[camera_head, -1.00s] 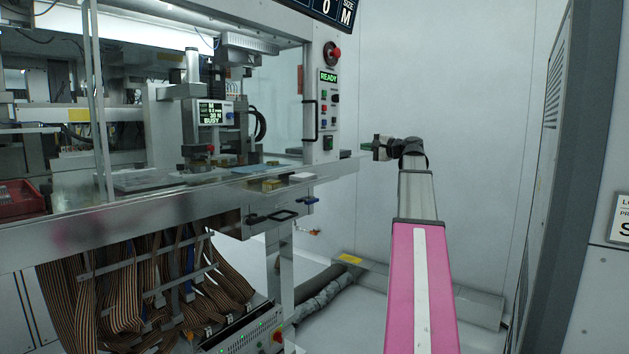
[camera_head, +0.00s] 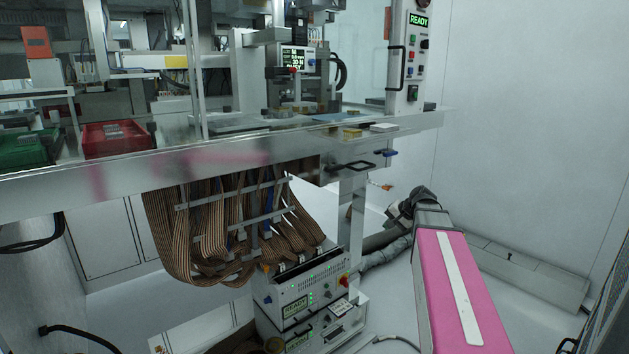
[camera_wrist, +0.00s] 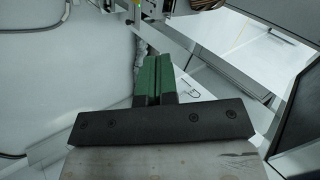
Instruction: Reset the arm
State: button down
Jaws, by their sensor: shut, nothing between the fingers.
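My gripper shows in the wrist view (camera_wrist: 155,78) as two green fingers side by side, closed together with nothing between them. A dark bar at their base crosses the lower part of that view. In the head view, my pink arm link runs up from the bottom right. The dark wrist end of my arm sits low beyond it, right of the machine's front leg and below the level of the machine's table (camera_head: 330,150). The fingertips cannot be made out in the head view.
The machine's table edge spans the left and middle, with a red bin (camera_head: 118,138) and a green bin (camera_head: 30,148) on it. Ribbon cables (camera_head: 220,235) hang below, above control boxes (camera_head: 305,290). A large hose (camera_head: 385,248) lies near my wrist. Pale wall stands at right.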

jog(key=s+a+f+n+g+h, duration=0.2)
jog(key=s+a+f+n+h, duration=0.1)
jog(key=s+f, duration=0.7)
jog(key=s+a+f+n+g+h, duration=0.2)
jog(key=s+a+f+n+g, duration=0.1)
jog(key=s+f, duration=0.6)
jog(key=shift+s+a+f+h, duration=0.4)
jog(key=shift+a+f, duration=0.45)
jog(key=shift+a, duration=0.05)
dwell(1.0)
